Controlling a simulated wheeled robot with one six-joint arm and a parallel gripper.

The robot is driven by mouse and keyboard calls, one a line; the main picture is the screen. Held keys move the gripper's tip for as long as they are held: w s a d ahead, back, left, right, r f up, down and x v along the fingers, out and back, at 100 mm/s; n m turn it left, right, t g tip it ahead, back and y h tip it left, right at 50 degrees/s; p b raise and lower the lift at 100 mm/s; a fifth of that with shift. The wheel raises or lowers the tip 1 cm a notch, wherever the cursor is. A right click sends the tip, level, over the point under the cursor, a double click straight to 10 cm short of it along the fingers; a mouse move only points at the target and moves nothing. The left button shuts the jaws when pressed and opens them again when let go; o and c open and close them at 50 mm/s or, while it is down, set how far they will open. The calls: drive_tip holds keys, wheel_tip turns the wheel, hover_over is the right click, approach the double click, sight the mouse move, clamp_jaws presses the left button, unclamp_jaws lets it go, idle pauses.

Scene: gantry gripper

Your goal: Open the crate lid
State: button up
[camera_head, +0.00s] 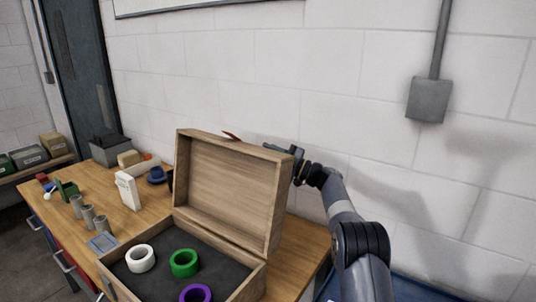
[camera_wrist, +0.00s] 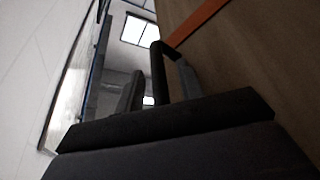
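The wooden crate (camera_head: 243,284) stands on the workbench. Its lid (camera_head: 228,190) is raised, standing roughly upright and leaning slightly back on the far side. A red-brown strap (camera_head: 231,136) pokes out at the lid's top edge; an orange-red strip (camera_wrist: 200,26) shows on wood in the wrist view. My gripper (camera_head: 288,151) is at the lid's upper right corner, partly hidden behind it. In the wrist view, the fingers of my gripper (camera_wrist: 148,90) are apart with nothing between them, beside the wooden surface. I cannot tell whether they touch the lid.
White (camera_head: 140,258), green (camera_head: 184,262) and purple (camera_head: 195,294) rings lie in the crate on a dark lining. Grey cylinders (camera_head: 88,216), a white box (camera_head: 128,190) and other small items stand on the bench (camera_head: 150,212) to the left. A block wall (camera_head: 230,80) rises behind.

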sight(258, 151)
drive_tip(key=shift+c, duration=0.3)
clamp_jaws()
drive_tip(key=shift+s+b, duration=0.1)
drive_tip(key=shift+b, duration=0.3)
drive_tip(key=s+b, duration=0.1)
drive_tip(key=b, duration=0.1)
drive_tip(key=s+a+r+n+b, duration=0.1)
drive_tip(key=b, duration=0.2)
drive_tip(key=s+a+r+n+g+b, duration=0.1)
drive_tip(key=b, duration=0.2)
drive_tip(key=shift+a, duration=0.1)
drive_tip(key=shift+s+a+r+n+b, duration=0.4)
drive_tip(key=shift+s+r+b, duration=0.15)
drive_tip(key=shift+b, duration=0.5)
